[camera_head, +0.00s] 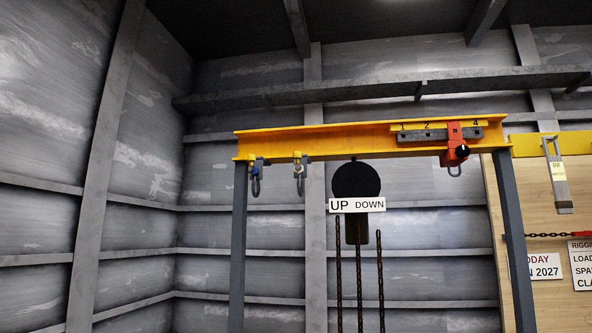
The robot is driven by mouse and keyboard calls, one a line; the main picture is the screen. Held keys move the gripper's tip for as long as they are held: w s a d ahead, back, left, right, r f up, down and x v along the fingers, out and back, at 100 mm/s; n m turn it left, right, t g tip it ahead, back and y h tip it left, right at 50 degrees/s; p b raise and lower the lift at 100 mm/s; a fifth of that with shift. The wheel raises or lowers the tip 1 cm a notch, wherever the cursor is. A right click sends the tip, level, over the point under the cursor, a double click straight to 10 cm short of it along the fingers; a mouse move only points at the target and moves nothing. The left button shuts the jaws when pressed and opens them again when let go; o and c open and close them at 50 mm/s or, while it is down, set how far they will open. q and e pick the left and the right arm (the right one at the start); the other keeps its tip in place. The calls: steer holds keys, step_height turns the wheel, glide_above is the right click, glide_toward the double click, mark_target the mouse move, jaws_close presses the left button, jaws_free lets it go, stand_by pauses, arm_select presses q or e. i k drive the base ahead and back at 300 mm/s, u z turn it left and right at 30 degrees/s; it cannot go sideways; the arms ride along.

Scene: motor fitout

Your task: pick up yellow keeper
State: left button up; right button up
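I cannot make out a yellow keeper for certain. Two small hanging shackles or hooks, one at the left (255,178) and one beside it (300,175), hang under the yellow beam (340,140); each has a small yellowish part near its top, too small to identify. A red trolley (455,145) with a dark hook ring below it sits at the right end of the beam, by a grey numbered bar (425,134). Neither of my grippers is in view.
Grey posts (238,245) and (513,240) hold up the beam. Dark chains (359,285) hang below a black round hoist part (356,180) with an UP DOWN sign (357,205). A wooden board (545,220) with signs and a grey-and-yellow tool (557,175) stands at the right.

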mark_target(250, 158)
steer(key=z, duration=0.55)
steer(key=k, duration=1.25)
steer(key=z, duration=0.75)
steer(key=i, duration=1.65)
steer(key=u, duration=0.25)
steer(key=i, duration=1.65)
steer(key=u, duration=1.45)
steer(key=i, duration=0.9)
steer(key=u, duration=1)
